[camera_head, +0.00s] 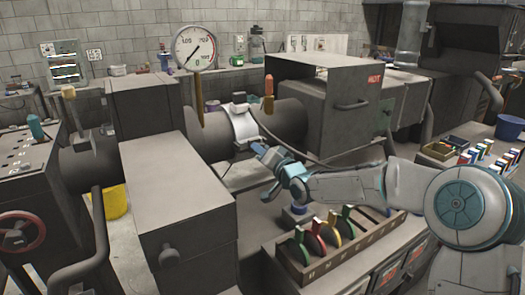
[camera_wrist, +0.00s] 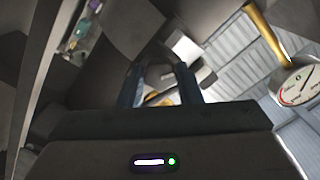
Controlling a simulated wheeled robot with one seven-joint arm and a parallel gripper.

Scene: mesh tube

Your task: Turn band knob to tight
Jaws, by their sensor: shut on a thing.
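A pale metal band (camera_head: 243,126) wraps around the dark horizontal tube (camera_head: 290,122) in the middle of the head view. My gripper (camera_head: 258,148) reaches in from the right, with its blue fingertips at the lower front of the band. In the wrist view my two blue fingers (camera_wrist: 160,85) stand on either side of a small grey knob (camera_wrist: 158,74) and are shut on it. The knob is mostly hidden by the fingers in the head view. Any tight or loose marking is too small to read.
A grey box (camera_head: 323,100) with a handle stands right of the band, and a large grey cabinet (camera_head: 180,205) at the left front. A rack of coloured discs (camera_head: 340,248) sits below my arm.

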